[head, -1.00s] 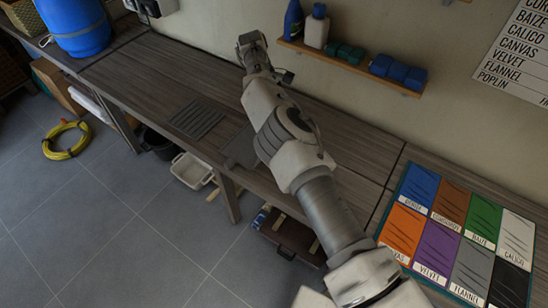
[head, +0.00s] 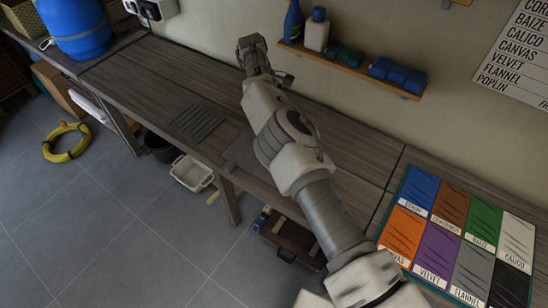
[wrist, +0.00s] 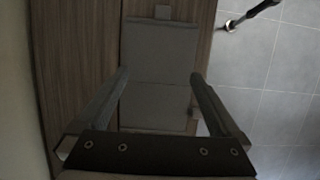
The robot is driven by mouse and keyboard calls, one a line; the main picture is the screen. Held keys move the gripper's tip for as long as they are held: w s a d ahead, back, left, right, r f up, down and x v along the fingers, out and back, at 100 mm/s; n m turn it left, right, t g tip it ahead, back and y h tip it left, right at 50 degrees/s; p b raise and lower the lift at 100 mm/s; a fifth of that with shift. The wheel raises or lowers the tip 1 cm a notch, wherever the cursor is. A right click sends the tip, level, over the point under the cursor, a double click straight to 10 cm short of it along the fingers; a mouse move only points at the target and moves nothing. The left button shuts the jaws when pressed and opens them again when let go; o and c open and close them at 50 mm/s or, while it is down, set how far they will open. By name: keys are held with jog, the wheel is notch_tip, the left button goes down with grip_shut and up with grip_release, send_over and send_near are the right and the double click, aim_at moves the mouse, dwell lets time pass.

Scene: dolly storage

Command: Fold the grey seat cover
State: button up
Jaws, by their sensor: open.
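The grey seat cover (wrist: 158,45) lies flat in the wrist view, a dark grey rectangle with a crease across it and a small tab (wrist: 162,12) at its far end. In the head view a grey piece, likely the same cover (head: 241,148), shows at the bench's front edge, partly hidden by my arm. My gripper (wrist: 160,75) is open and empty, one finger towards each long side of the cover in the picture. I cannot tell its height above the cover. In the head view the fingers are not clearly visible.
The long wooden workbench (head: 350,140) runs along the wall. A slatted grey panel (head: 197,121) lies left of the cover. A colour sample board (head: 445,237) is at right, a blue barrel (head: 75,28) at far left. A wall shelf (head: 350,67) holds bottles and rolls.

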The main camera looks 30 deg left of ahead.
dwell(0.4)
notch_tip(320, 180, up, 7)
jog(key=p, duration=0.5)
dwell(0.6)
